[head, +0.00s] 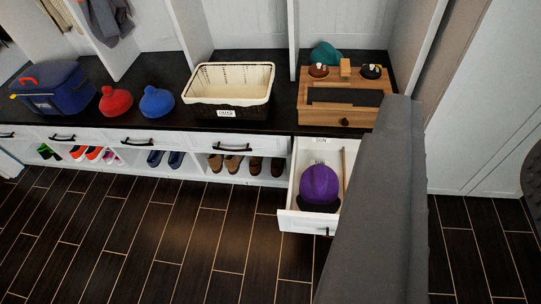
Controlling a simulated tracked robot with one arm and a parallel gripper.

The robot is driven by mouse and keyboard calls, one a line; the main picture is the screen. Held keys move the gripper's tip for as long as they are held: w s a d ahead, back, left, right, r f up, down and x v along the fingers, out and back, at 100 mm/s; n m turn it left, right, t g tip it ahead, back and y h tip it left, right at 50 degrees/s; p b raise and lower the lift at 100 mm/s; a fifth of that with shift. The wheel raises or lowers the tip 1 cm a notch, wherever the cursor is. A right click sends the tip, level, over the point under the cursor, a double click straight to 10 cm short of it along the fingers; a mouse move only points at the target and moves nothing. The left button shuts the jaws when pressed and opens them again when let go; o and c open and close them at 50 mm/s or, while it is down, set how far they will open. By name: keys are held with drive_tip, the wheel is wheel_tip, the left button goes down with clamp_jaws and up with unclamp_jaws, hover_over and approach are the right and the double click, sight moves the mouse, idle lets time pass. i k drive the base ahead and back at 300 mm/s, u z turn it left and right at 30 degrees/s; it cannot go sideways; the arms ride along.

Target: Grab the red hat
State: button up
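The red hat (116,102) sits on the dark bench top (180,118) at the left. It is a knitted hat with a small knob on top. It stands between the blue bag and a blue hat (157,102), close to both. A large grey part, probably my own arm, covers the lower right of the view. My gripper's fingers do not show, so I cannot see whether it is open or shut.
An open drawer (286,220) holding a purple cap (320,186) juts out at the right. A blue bag (52,88), a wicker basket (228,84) and a wooden box (338,98) stand on the bench. Shoes fill the shelf below. The dark floor (150,240) in front is clear.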

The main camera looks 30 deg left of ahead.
sight(114, 103)
drive_tip(key=u, duration=1.65)
